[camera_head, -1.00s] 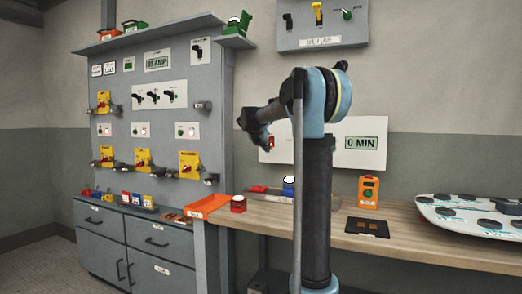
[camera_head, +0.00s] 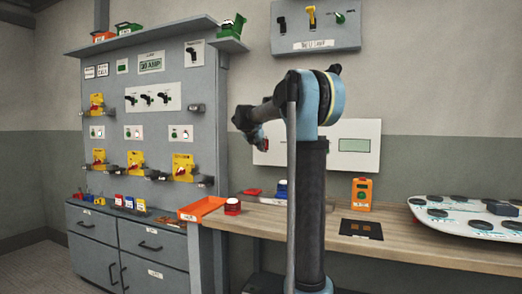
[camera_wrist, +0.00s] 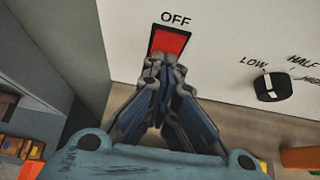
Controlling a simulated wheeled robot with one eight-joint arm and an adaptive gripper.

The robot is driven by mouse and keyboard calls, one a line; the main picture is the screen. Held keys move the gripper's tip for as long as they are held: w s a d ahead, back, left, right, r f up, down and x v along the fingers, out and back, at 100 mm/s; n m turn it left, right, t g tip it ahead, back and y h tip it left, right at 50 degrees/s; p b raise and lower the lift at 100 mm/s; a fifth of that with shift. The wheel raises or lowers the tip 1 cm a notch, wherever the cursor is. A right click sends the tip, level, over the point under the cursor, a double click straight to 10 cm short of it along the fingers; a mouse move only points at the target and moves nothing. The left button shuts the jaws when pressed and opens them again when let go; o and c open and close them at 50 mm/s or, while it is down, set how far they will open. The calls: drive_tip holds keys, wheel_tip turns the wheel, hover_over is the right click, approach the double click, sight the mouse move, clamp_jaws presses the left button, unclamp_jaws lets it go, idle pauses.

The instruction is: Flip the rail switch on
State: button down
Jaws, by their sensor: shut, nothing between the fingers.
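A red rocker switch (camera_wrist: 170,41) sits in a dark frame on a white wall panel (camera_wrist: 228,40), with "OFF" printed above it. I see no rail label in the wrist view. My gripper (camera_wrist: 178,80) is shut and empty, its fingertips at the lower edge of the switch and covering part of it. I cannot tell if they touch it. In the head view my gripper (camera_head: 258,141) is at the left part of the white panel (camera_head: 355,164), with a bit of red beside it. The panel's green display (camera_head: 354,145) is blank.
A black knob (camera_wrist: 271,87) marked LOW and HALF is right of the red switch. A grey cabinet (camera_head: 215,110) stands to the left.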

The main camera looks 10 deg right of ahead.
drive_tip(key=f+v, duration=0.1)
drive_tip(key=v, duration=1.2)
drive_tip(key=shift+s+a+r, duration=0.2)
drive_tip(key=shift+s+a, duration=0.05)
drive_tip(key=shift+s, duration=0.15)
drive_tip(key=shift+f, duration=0.1)
drive_tip(key=f, duration=0.1)
drive_tip(key=s+f+t, duration=0.1)
drive_tip(key=a+f, duration=0.1)
drive_tip(key=shift+s+f+h, duration=0.15)
drive_tip(key=shift+s+h, duration=0.05)
drive_tip(key=shift+h, duration=0.2)
drive_tip(key=shift+w+d, duration=0.1)
drive_tip(key=shift+w+r+x, duration=0.1)
drive_tip(key=shift+r+x, duration=0.1)
drive_tip(key=shift+x, duration=2.05)
drive_tip(key=shift+w+r+x, duration=0.1)
drive_tip(key=shift+r+x, duration=0.15)
drive_tip(key=shift+x, duration=2.05)
drive_tip(key=shift+w+r+x, duration=0.1)
drive_tip(key=shift+r+x, duration=0.1)
drive_tip(key=shift+x, duration=2.05)
drive_tip(key=shift+d, duration=0.1)
